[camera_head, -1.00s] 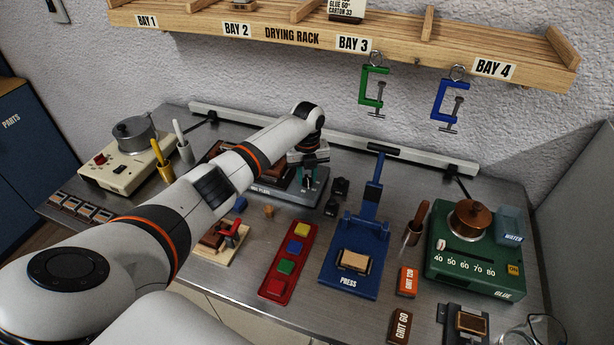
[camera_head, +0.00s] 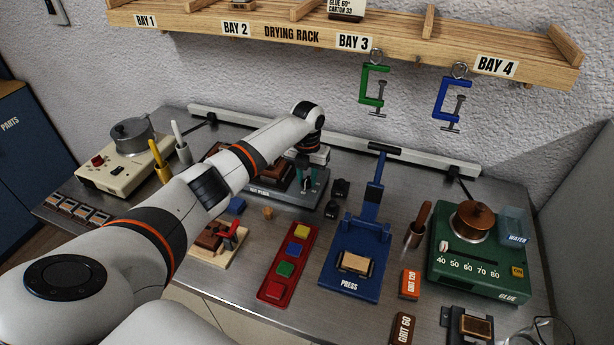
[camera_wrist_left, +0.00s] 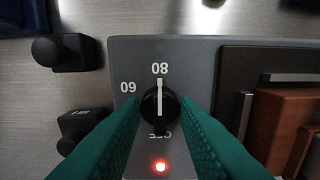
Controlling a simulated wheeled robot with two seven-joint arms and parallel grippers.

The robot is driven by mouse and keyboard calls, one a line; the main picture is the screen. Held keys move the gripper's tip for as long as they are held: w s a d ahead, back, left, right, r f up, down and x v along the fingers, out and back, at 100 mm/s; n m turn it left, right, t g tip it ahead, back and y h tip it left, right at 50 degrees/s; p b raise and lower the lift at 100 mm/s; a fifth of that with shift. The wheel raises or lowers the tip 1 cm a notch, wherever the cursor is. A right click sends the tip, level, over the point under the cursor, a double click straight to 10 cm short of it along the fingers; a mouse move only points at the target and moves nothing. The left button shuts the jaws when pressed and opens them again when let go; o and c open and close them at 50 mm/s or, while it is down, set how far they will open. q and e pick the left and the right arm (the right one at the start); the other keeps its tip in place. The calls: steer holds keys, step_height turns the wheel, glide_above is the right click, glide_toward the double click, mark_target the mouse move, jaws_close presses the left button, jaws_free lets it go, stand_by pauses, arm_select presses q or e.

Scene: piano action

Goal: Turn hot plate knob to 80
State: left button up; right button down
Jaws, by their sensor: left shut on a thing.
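The grey hot plate (camera_head: 315,197) sits at the back middle of the bench, partly hidden by my left arm. In the left wrist view its panel (camera_wrist_left: 200,65) carries the marks 60, 80 and OFF around a round black knob (camera_wrist_left: 152,106). The knob's white line stands upright, its upper end right under the 80 mark. A red lamp (camera_wrist_left: 161,167) glows below it. My left gripper (camera_wrist_left: 160,112) is shut on the knob, one green finger on each side; it also shows in the head view (camera_head: 305,180). The lower part of OFF is hidden. My right gripper is out of view.
A brown block (camera_wrist_left: 275,120) lies on the plate beside the knob. Small black pieces (camera_head: 339,188) stand just right of the hot plate. A blue press (camera_head: 352,268), a red tray (camera_head: 270,291) and a green glue pot base (camera_head: 470,263) occupy the bench to the front and right.

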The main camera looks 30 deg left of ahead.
mark_target(307, 179)
arm_select(q)
steer(key=shift+r, duration=0.1)
steer(key=o, duration=1)
step_height(307, 179, up, 12)
steer(key=b, duration=0.3)
